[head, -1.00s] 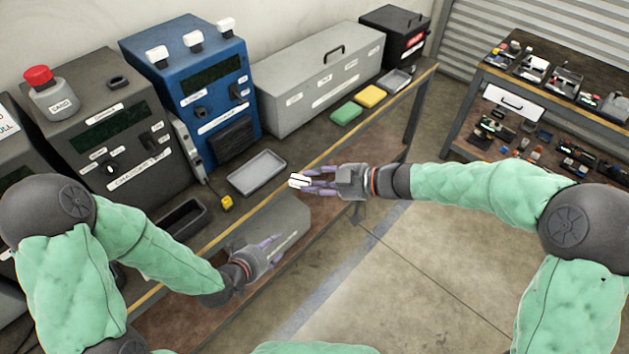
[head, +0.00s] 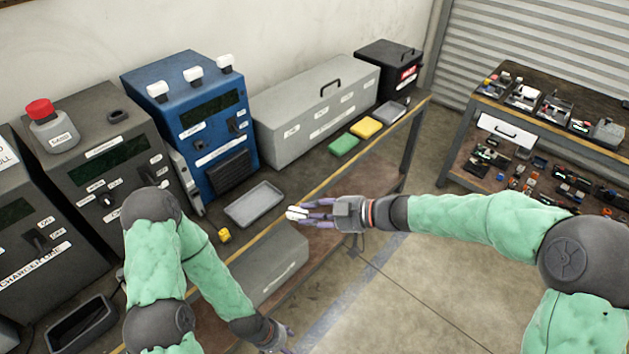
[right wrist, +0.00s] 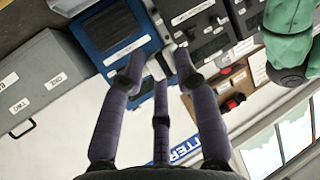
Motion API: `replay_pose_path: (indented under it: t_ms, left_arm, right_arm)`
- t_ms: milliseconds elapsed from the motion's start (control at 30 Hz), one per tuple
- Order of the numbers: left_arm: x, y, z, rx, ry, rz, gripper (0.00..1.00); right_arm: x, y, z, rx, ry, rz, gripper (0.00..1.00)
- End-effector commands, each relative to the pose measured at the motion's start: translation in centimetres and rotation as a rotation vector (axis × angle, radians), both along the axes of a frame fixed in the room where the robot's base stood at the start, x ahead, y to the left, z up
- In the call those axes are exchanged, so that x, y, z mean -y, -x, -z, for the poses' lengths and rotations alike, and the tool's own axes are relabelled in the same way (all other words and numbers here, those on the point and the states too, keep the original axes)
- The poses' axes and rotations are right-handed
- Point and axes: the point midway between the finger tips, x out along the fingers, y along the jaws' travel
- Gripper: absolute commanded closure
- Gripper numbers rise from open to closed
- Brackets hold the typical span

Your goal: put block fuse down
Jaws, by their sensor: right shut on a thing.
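The block fuse (head: 297,213) is a small white block at the tips of my right gripper (head: 304,210). The gripper is shut on it and holds it out in front of the bench, near the grey tray (head: 229,213). In the right wrist view the white block (right wrist: 157,66) shows between the purple fingers, partly hidden by them. My left gripper (head: 284,345) is at the bottom edge of the head view, partly cut off and empty as far as I see. Its finger opening is unclear.
A blue charger unit (head: 190,125) and a long grey case (head: 315,110) stand at the bench's back. A green pad (head: 343,145), a yellow pad (head: 366,128) and a small yellow item (head: 224,235) lie near its front edge. The grey tray looks empty.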

Motion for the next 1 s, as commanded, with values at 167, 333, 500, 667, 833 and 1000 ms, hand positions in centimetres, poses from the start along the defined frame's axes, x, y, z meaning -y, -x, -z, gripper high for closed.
replay_pose_path:
  t_ms: [167,333,500,667,833,1000]
  left_arm:
    - [0.0,0.1,0.0,-0.003,0.000,0.000,0.46]
    - [0.0,0.0,0.0,-0.002,0.000,0.000,0.46]
    - [0.0,0.0,0.0,-0.001,0.000,-0.001,0.46]
    - [0.0,0.0,0.0,-0.001,0.000,-0.001,0.46]
    - [0.0,0.0,0.0,-0.001,0.000,-0.001,0.46]
    - [0.0,0.0,0.0,-0.001,0.000,-0.001,0.46]
  right_arm:
    - [0.0,0.0,0.0,0.000,0.000,0.014,1.00]
    - [0.3,-0.2,0.2,0.000,-0.001,0.108,1.00]
    - [1.6,-1.0,1.0,-0.003,0.000,0.266,1.00]
    - [3.1,-1.6,2.1,-0.002,0.001,0.396,1.00]
    - [5.0,-2.1,3.5,-0.003,0.001,0.524,1.00]
    - [7.0,-2.3,5.2,-0.003,0.002,0.647,1.00]
